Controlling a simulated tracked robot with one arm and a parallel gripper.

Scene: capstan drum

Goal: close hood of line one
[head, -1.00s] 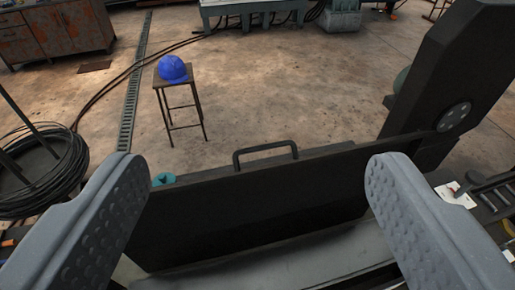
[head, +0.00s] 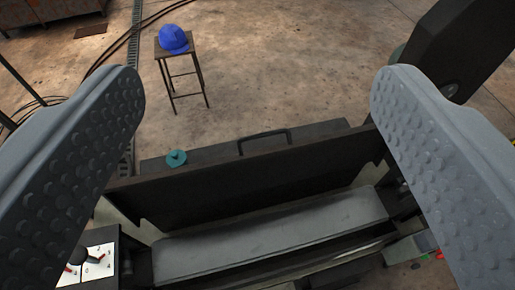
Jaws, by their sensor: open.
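The hood (head: 250,188) is a long dark panel standing raised along the far side of the machine, with a black bar handle (head: 264,137) at its top edge. Below it a long grey surface (head: 270,238) of the machine lies uncovered. My gripper (head: 255,85) is open and empty, its two grey studded fingers wide apart at left and right of the view. The hood and handle show between and below the fingertips, with no contact visible. No label saying line one can be read.
A white panel with numbers and a dark lever (head: 92,262) sits at lower left. A teal knob (head: 176,158) is behind the hood. A dark upright housing (head: 462,50) stands at right. A stool (head: 182,75) with a blue cap (head: 173,39) stands on open floor beyond.

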